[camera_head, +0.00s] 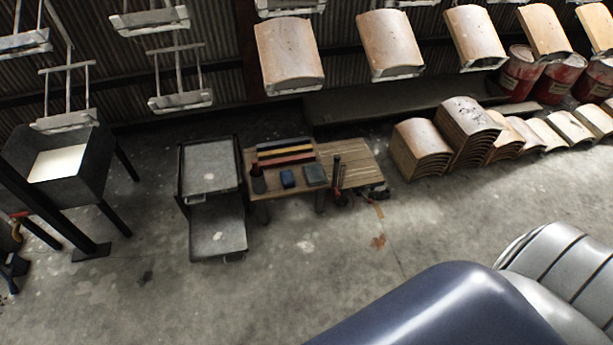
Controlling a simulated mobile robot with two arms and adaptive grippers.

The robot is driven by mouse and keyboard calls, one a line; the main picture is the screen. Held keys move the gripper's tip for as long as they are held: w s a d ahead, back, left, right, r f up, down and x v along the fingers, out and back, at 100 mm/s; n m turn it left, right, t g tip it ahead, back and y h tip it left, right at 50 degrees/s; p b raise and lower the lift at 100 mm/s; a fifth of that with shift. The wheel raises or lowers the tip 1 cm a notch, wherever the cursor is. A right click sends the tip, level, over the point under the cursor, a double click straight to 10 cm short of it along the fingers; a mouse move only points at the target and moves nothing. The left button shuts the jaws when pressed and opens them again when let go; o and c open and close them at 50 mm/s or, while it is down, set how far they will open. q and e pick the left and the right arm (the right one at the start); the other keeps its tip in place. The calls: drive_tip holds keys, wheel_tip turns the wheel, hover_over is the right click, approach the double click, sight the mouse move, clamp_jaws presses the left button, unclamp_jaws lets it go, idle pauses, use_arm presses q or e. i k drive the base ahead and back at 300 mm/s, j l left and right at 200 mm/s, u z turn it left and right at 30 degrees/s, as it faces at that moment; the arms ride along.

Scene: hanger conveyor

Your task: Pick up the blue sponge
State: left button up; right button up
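A small blue sponge (288,179) lies on a low wooden table (355,165) a little left of the picture's middle. It sits between a dark cup-like object (258,181) on its left and a grey-green flat block (315,174) on its right. The sponge is small in this view, but its top and front are uncovered. Neither of my grippers is in view.
A dark cart (210,168) stands left of the table. Coloured bars (285,152) lie at the table's back, and a dark upright object (336,172) stands at its right. Stacked curved tiles (421,150) stand farther right. The floor in front is clear.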

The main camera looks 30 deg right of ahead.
sight(287, 179)
drive_tip(key=i+l, duration=0.1)
drive_tip(key=i, duration=0.6)
drive_tip(key=i+l, duration=0.1)
drive_tip(key=i, duration=0.6)
